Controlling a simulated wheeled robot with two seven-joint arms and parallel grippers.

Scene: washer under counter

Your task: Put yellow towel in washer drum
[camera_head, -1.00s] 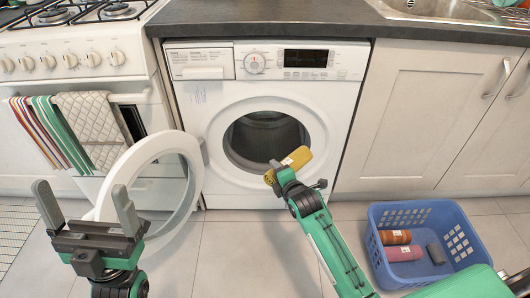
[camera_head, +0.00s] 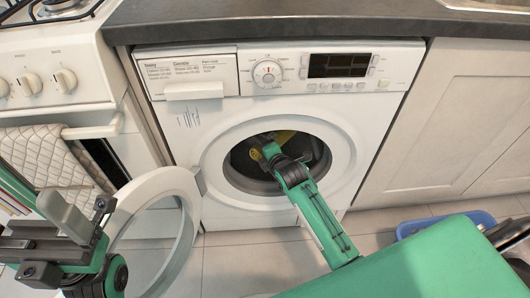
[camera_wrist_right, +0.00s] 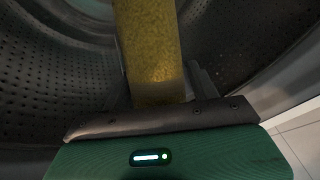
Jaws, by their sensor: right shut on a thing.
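The white washer (camera_head: 190,125) stands under the counter with its round door (camera_head: 125,215) swung open to the left. My right gripper (camera_head: 268,150) is inside the drum opening. It is shut on the rolled yellow towel (camera_wrist_right: 148,50), which also shows at the drum mouth in the head view (camera_head: 282,136). In the right wrist view the perforated drum wall (camera_wrist_right: 40,95) surrounds the towel. The fingertips are largely hidden behind it. My left gripper (camera_head: 85,215) is open and empty in front of the washer door at the lower left.
A blue basket (camera_head: 445,222) is on the floor at the right, mostly hidden by my right arm. The stove (camera_head: 45,75) with hanging towels (camera_head: 45,160) stands at the left. Cabinet doors (camera_head: 450,130) are closed at the right.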

